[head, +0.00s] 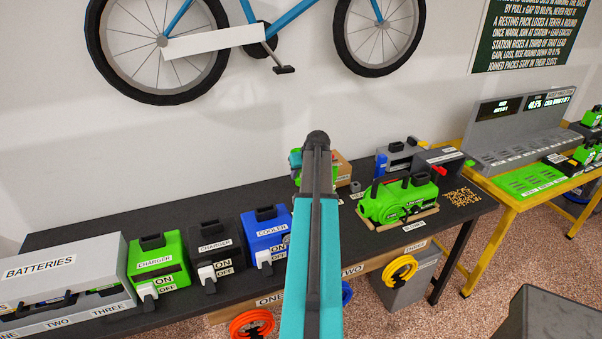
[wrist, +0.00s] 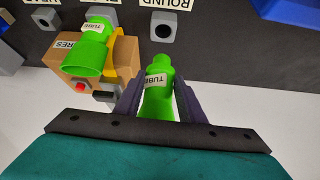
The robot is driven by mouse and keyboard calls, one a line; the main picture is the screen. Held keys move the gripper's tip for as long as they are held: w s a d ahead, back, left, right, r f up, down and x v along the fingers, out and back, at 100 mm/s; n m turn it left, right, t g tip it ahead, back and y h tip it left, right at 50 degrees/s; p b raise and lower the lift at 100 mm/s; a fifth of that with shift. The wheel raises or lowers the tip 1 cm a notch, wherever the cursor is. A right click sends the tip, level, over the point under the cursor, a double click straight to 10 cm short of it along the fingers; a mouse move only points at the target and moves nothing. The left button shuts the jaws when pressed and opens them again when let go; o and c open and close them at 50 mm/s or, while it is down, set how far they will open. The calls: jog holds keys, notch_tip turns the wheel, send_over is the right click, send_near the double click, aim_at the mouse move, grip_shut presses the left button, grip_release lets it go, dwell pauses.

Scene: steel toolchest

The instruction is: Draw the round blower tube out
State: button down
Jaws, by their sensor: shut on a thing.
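In the wrist view my gripper (wrist: 158,105) is shut on a green tube (wrist: 160,80) with a white TUBE label. A second green tube (wrist: 90,45) with a wide mouth lies to the left, over a brown box (wrist: 85,66). In the head view my arm hides the gripper's jaws and the held tube.
A green blower (head: 400,203) sits on the black bench right of my arm. Green, black and blue chargers (head: 268,233) and a grey batteries rack (head: 60,262) stand to the left. A yellow-framed table (head: 515,200) stands at the right. The bench behind the chargers is mostly clear.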

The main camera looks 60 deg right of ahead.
jog(key=shift+s+f+n+b, duration=0.15)
jog(key=shift+n+b, duration=0.15)
jog(key=shift+b, duration=0.15)
jog(key=shift+s+f+b, duration=0.1)
jog(key=shift+f+b, duration=1.7)
jog(key=shift+f, duration=0.95)
jog(key=shift+b, duration=0.45)
dwell(0.3)
jog(key=shift+f+b, duration=1.25)
jog(key=shift+f, duration=0.8)
dwell(0.8)
jog(key=c, duration=1.1)
grip_release()
